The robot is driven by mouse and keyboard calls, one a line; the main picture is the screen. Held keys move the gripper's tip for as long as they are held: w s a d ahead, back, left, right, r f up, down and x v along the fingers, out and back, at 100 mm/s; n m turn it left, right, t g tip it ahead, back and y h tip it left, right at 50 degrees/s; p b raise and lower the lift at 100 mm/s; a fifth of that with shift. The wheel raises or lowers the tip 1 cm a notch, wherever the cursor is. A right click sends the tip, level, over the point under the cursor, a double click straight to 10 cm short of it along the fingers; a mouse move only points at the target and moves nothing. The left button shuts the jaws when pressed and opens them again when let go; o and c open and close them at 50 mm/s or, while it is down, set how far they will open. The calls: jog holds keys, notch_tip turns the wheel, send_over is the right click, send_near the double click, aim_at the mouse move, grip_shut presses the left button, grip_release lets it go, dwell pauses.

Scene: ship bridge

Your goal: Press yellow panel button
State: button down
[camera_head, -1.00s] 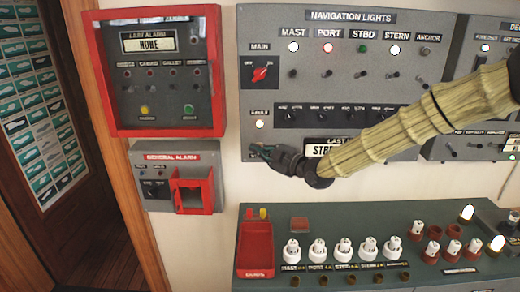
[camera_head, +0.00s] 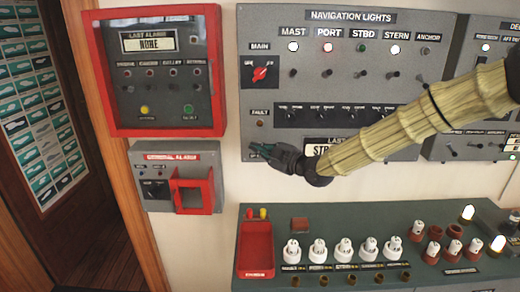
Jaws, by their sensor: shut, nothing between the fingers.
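A yellow button (camera_head: 144,109) sits at the lower left of the alarm panel (camera_head: 163,128), a grey panel inside a red frame on the wall at left. A green button (camera_head: 189,109) is to its right on the same panel. My gripper (camera_head: 254,150) is shut and empty. It is in front of the lower left corner of the navigation lights panel (camera_head: 420,25), right of and below the yellow button and clearly apart from it in the picture. Its fingertips are small and dark here, and I cannot tell whether they touch the panel.
A general alarm box (camera_head: 150,200) with a red guard (camera_head: 207,190) hangs below the alarm panel. A sloped green console (camera_head: 345,228) with white lamp bulbs and a red tray (camera_head: 257,235) stands below. Bare wall separates the alarm and navigation panels.

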jog(key=shift+s, duration=0.1)
jog(key=shift+s+b, duration=0.4)
jog(key=shift+s, duration=0.35)
jog(key=shift+s+b, duration=0.85)
jog(key=shift+s, duration=1.65)
